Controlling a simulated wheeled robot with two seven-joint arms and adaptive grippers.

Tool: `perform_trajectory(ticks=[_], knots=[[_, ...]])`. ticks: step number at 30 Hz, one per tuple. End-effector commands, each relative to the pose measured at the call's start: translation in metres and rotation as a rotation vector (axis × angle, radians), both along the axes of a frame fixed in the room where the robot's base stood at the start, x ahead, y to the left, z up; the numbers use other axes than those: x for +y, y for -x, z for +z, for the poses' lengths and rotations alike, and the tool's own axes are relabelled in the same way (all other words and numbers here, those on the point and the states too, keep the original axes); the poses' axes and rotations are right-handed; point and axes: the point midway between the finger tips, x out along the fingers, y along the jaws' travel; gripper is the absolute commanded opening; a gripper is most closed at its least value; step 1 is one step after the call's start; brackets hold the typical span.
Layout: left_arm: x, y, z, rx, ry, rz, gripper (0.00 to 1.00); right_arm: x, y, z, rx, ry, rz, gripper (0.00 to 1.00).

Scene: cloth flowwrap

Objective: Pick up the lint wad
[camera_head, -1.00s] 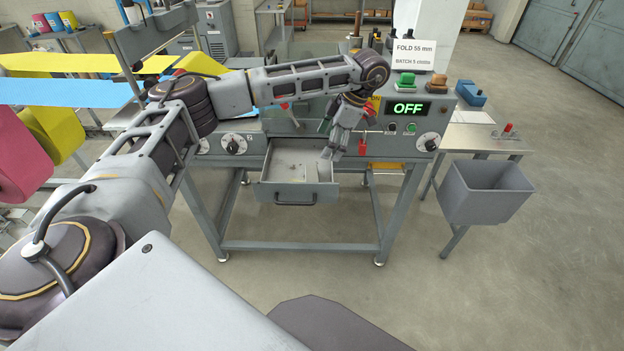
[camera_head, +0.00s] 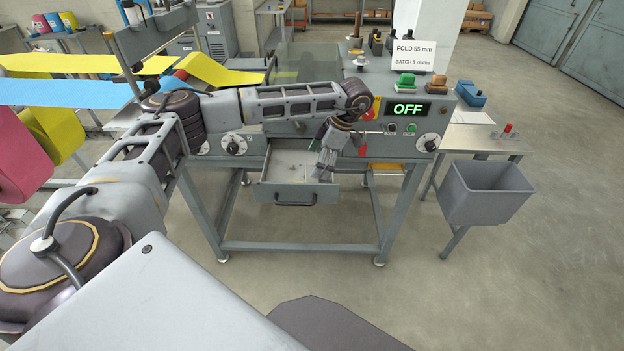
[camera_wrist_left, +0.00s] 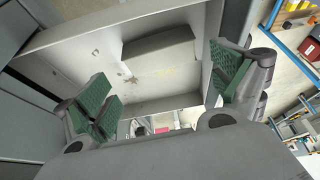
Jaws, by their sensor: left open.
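The open drawer (camera_head: 265,190) sticks out of the front of the grey machine. My left gripper (camera_head: 322,174) points down into its right part, jaws open. In the left wrist view my gripper (camera_wrist_left: 165,103) shows green finger pads spread apart over the pale drawer floor (camera_wrist_left: 170,80). A small patch of dark specks (camera_wrist_left: 127,73) lies on that floor. I cannot clearly make out a lint wad, and nothing shows held between the fingers. My right gripper is not in view.
The drawer walls stand close around my left gripper. The machine's control panel (camera_head: 380,135) with a green OFF display (camera_head: 407,109) is above it. A grey bin (camera_head: 486,205) hangs at the right. Yellow and blue cloth bands (camera_head: 60,92) run in at the left.

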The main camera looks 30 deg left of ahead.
Motion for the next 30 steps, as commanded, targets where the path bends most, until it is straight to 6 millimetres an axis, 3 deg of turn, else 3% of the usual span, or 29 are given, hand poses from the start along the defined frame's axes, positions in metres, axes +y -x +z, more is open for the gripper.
perform_trajectory(ticks=[7,18,30], knots=[[0.002,0.002,-0.010,0.000,0.000,0.000,0.95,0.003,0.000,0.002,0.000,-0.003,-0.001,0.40],[0.010,0.009,-0.046,0.001,0.000,0.000,0.95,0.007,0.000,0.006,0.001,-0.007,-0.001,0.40],[0.011,0.010,-0.050,0.000,0.000,0.000,0.95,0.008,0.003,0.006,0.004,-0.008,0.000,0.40]])
